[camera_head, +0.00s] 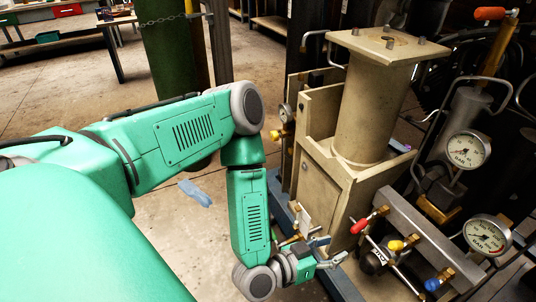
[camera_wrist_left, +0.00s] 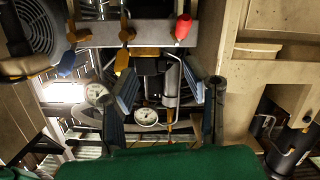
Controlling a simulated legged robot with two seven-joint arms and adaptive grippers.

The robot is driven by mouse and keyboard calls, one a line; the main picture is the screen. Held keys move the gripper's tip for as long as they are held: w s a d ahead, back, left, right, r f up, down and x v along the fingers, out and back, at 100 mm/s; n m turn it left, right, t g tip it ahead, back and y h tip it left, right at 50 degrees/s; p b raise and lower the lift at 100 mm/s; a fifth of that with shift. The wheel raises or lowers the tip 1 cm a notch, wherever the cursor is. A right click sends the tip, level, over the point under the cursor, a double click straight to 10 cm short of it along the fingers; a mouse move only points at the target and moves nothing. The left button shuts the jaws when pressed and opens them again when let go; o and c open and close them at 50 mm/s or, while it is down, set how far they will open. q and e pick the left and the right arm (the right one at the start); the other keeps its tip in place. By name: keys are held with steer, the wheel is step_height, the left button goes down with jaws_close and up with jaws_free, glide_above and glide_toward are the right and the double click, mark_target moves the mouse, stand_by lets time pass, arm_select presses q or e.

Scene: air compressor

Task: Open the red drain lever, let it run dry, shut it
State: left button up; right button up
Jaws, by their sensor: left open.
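The red drain lever (camera_head: 361,226) sits at the left end of a grey manifold bar (camera_head: 410,224), beside yellow and blue levers. My left gripper (camera_head: 332,250) is just left of and below the red lever in the head view, apart from it, with nothing between its fingers. In the left wrist view the red lever (camera_wrist_left: 182,28) hangs from the bar near the top, beyond the spread fingers (camera_wrist_left: 168,90). I see no water running, though the outlet is hard to make out. My right gripper is not in view.
A yellow lever (camera_head: 396,245) and a blue lever (camera_head: 432,284) are close by. Two pressure gauges (camera_head: 467,149) (camera_head: 487,235) stand to the right. A beige press-like body (camera_head: 375,110) rises behind. Another red handle (camera_head: 490,13) is at top right. Open floor lies left.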

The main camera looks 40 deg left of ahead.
arm_select(q)
steer(key=s+d+f+m+g+p, duration=0.1)
steer(key=s+d+f+g, duration=0.2)
steer(key=s+g, duration=0.35)
steer(key=s+a+r+n+g+y+p, duration=0.2)
steer(key=s+a+g+y, duration=0.3)
steer(key=s+a, duration=0.8)
steer(key=s+g, duration=0.2)
steer(key=s, duration=0.1)
steer(key=shift+r+y+p, duration=0.15)
steer(key=shift+y+p, duration=0.15)
steer(key=shift+p, duration=0.1)
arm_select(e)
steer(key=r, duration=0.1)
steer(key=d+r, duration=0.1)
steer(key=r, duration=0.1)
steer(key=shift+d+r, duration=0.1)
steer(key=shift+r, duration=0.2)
arm_select(q)
steer(key=shift+a+g, duration=0.25)
steer(key=shift+a, duration=0.05)
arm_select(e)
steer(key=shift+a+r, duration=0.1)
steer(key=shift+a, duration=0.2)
arm_select(q)
steer(key=shift+w, duration=0.1)
